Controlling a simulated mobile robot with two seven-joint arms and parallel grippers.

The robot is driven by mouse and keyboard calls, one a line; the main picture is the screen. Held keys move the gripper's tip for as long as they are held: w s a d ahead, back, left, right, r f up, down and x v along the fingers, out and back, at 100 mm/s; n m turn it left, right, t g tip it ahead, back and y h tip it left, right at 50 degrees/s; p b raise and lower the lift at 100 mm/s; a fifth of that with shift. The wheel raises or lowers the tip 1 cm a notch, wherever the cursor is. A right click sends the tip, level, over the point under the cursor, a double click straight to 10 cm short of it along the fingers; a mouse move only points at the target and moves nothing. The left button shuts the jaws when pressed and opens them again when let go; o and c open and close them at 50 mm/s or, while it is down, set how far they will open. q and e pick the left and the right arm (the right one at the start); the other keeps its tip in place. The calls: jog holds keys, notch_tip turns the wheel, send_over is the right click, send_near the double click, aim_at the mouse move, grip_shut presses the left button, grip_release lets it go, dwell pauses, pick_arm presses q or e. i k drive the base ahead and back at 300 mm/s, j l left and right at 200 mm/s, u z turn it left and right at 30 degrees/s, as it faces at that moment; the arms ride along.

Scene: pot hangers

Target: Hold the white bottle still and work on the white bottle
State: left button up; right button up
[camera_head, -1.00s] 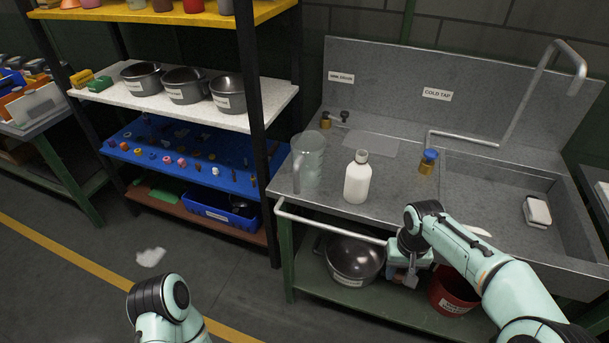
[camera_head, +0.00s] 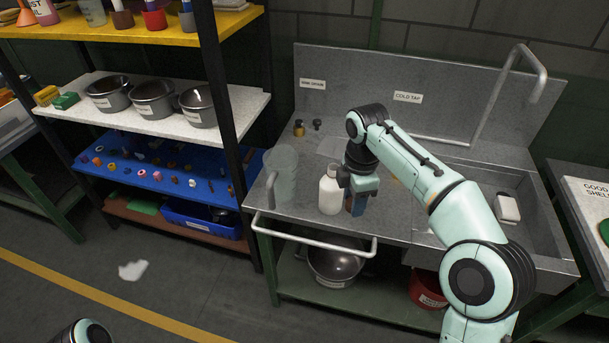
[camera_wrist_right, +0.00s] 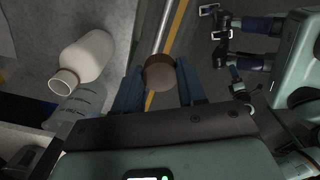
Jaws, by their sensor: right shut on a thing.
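The white bottle (camera_head: 329,192) stands upright on the grey sink counter (camera_head: 390,222). It shows at the left of the right wrist view (camera_wrist_right: 88,56), with its narrow neck toward the lower left. My right gripper (camera_head: 356,203) is just right of the bottle, fingers pointing down. In the wrist view its blue fingers (camera_wrist_right: 158,80) are closed on a small round brown thing (camera_wrist_right: 160,72), and the bottle is apart from them. Whether the gripper touches the bottle in the head view I cannot tell. My left gripper is out of view; only a bit of that arm shows bottom left.
A clear jug (camera_head: 283,172) stands left of the bottle. A front rail (camera_head: 315,242) edges the counter. The sink basin (camera_head: 478,205) with a white block (camera_head: 507,207) is at right. A shelf rack (camera_head: 232,150) stands left. My right arm hides the blue-topped tap.

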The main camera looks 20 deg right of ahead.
aim_at(330, 196)
jog(key=i, duration=0.85)
